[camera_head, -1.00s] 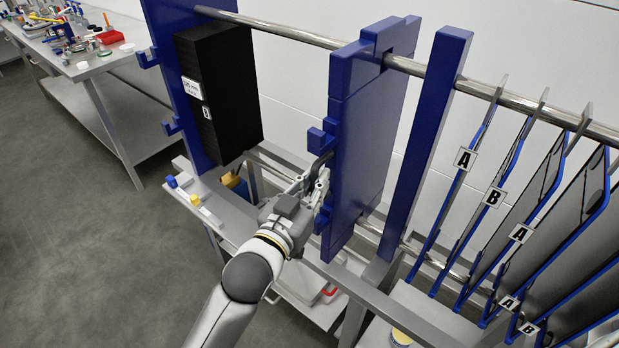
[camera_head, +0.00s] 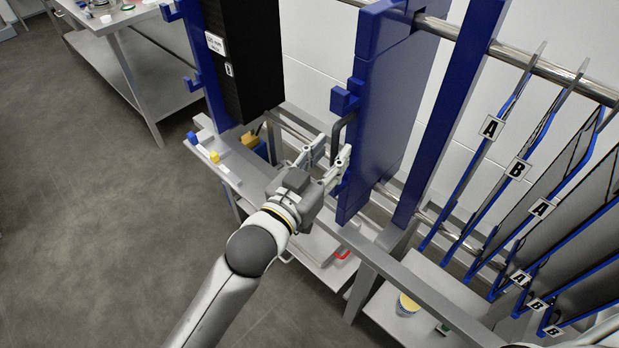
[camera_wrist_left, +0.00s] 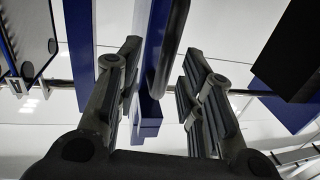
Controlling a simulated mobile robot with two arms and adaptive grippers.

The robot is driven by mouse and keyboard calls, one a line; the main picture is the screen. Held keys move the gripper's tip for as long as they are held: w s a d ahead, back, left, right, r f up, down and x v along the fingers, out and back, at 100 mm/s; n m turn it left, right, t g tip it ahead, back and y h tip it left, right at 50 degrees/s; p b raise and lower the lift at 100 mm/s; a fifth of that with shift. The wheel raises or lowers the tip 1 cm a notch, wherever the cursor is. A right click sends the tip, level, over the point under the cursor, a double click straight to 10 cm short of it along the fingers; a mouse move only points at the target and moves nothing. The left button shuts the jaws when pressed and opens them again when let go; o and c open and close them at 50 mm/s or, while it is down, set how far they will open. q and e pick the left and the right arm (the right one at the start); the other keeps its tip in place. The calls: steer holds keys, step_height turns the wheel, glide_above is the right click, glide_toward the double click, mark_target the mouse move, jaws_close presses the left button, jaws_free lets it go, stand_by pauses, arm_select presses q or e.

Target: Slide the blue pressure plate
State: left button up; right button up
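The blue pressure plate (camera_head: 385,110) is a thick upright slab hung on the upper steel rail, between the black block pack and a blue post. A dark bar handle (camera_head: 338,137) sticks out from its near edge. My left gripper (camera_head: 330,154) is at the lower part of this handle, fingers spread. In the left wrist view the handle (camera_wrist_left: 173,45) rises between the two open fingers (camera_wrist_left: 160,70), with gaps on both sides and the blue plate edge behind it. Whether a finger touches the handle cannot be told. My right gripper is not in view.
The black block pack (camera_head: 245,60) stands left of the plate, with free rail between. A blue post (camera_head: 455,115) stands close on the right, then several labelled hanging plates (camera_head: 520,165). A grey frame beam (camera_head: 365,250) runs below. A steel bench (camera_head: 130,60) is at upper left.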

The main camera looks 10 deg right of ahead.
arm_select(q)
steer(key=v, duration=0.8)
steer(key=shift+s+a, duration=0.2)
steer(key=shift+s, duration=0.05)
